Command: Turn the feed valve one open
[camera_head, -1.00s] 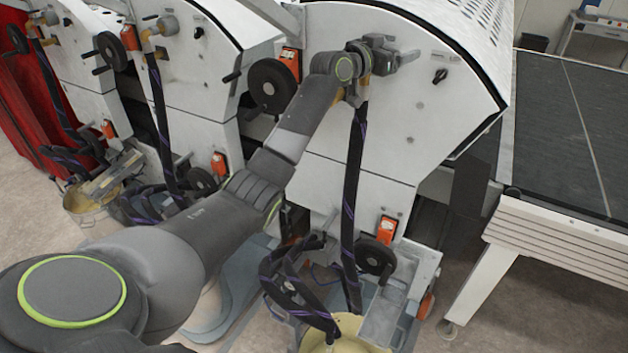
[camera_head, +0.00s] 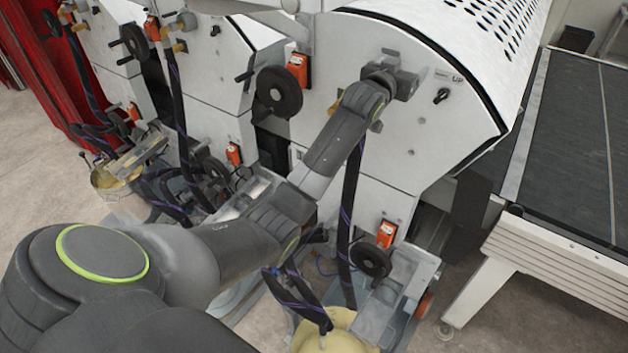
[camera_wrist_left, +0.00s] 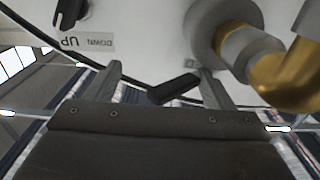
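My left gripper (camera_head: 402,82) is up against the white curved side panel of the nearest machine. In the left wrist view its two grey fingers (camera_wrist_left: 160,88) are spread apart. A black lever (camera_wrist_left: 172,88) shows between them, nearer the right finger; I cannot tell whether they touch. A grey and brass pipe fitting (camera_wrist_left: 250,60) sticks out of the panel to the right of the lever. My right gripper is not in view.
A black knob (camera_head: 442,95) marked UP sits right of the gripper. A black handwheel (camera_head: 278,92) and an orange box (camera_head: 299,68) are to its left. A dark hose (camera_head: 349,210) hangs down to a yellowish bucket (camera_head: 345,330). A conveyor (camera_head: 575,140) stands at the right.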

